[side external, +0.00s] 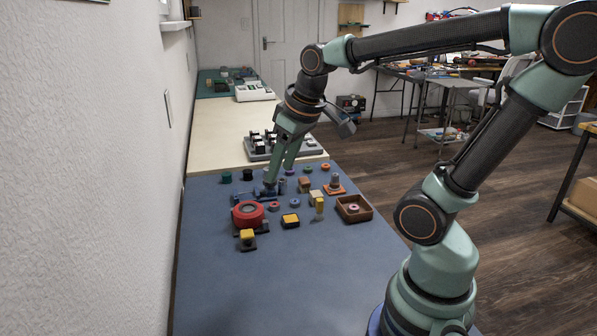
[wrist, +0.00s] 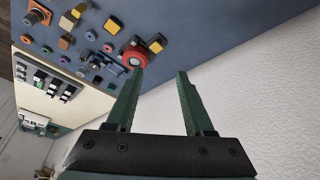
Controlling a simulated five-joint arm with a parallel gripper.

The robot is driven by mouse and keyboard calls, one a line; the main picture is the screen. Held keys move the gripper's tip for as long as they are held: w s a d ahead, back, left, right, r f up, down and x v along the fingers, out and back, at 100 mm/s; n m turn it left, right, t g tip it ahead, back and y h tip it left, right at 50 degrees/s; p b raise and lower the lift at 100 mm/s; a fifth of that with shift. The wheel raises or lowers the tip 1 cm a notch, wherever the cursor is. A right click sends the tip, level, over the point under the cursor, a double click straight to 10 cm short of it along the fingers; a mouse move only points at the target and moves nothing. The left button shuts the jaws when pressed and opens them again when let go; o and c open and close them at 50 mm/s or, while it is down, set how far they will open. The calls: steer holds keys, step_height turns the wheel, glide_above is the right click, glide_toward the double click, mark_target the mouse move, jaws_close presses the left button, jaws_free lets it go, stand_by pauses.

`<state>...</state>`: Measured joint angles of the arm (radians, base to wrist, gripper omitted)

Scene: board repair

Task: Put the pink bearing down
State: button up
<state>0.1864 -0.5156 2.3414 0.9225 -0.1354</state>
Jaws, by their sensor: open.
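A small pink ring, which looks like the pink bearing (side external: 353,208), lies in a square brown tray (side external: 365,214) on the blue mat. Another small reddish-pink ring (side external: 274,206) lies on the mat beside the big red round part; I cannot tell for sure which ring is the bearing. My gripper (side external: 279,178) is over the far left part of the mat, left of the tray. Its fingers (wrist: 161,72) are apart with nothing between them in the wrist view.
A red round part (side external: 248,212), yellow-topped blocks (side external: 290,221), an orange-based part (side external: 335,186) and several small coloured rings crowd the far part of the blue mat (side external: 270,290). A grey rack (side external: 290,148) stands beyond. The near mat is clear. A white wall (side external: 90,150) borders the left.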

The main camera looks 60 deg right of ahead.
steer(key=s+a+t, duration=0.1)
steer(key=s+a, duration=0.1)
steer(key=a, duration=0.4)
steer(key=shift+s+n+y, duration=0.2)
steer(key=shift+n+y, duration=0.1)
steer(key=shift+y, duration=0.1)
steer(key=shift+d, duration=0.1)
stand_by(0.6)
